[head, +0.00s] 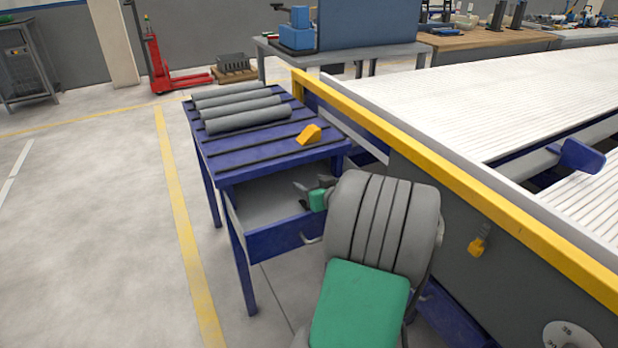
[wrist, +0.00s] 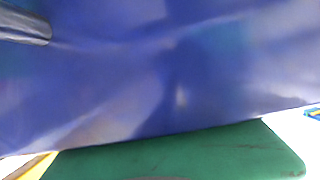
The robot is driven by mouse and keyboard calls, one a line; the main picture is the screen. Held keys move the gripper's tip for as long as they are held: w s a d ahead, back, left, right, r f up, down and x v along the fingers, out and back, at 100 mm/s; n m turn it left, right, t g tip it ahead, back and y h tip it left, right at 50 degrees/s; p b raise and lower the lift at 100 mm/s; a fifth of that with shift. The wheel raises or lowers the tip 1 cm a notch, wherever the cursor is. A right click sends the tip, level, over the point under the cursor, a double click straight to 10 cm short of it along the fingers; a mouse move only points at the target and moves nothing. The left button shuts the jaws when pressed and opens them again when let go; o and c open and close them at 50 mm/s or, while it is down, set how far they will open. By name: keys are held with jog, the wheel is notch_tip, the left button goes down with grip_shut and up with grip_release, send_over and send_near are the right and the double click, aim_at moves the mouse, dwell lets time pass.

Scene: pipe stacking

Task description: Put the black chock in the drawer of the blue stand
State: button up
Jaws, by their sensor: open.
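The blue stand (head: 216,170) has its drawer (head: 262,240) pulled open, and the visible grey drawer floor is bare. My gripper (head: 301,194) is open at the right end of the drawer opening, below the tabletop edge. Its green body and grey fingers show there, with my arm covering the right side. I cannot make out the black chock for sure; a small dark shape beside the gripper could be a finger or the chock. The wrist view is mostly a close, blurred blue surface (wrist: 170,70), with a grey-black piece at upper left that I cannot identify.
Several grey pipes (head: 245,114) and a yellow chock (head: 309,134) lie on the stand's top, between dark strips. A yellow-edged conveyor (head: 440,150) stands close on the right. The floor (head: 90,230) to the left is clear. A red pallet truck (head: 157,62) stands far back.

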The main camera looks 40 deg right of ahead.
jog(key=v, duration=0.3)
jog(key=p+v, duration=0.1)
jog(key=v, duration=0.6)
jog(key=shift+s+a+r+p, duration=0.1)
jog(key=shift+s+r+p, duration=0.2)
jog(key=shift+r, duration=0.1)
jog(key=shift+w, duration=0.1)
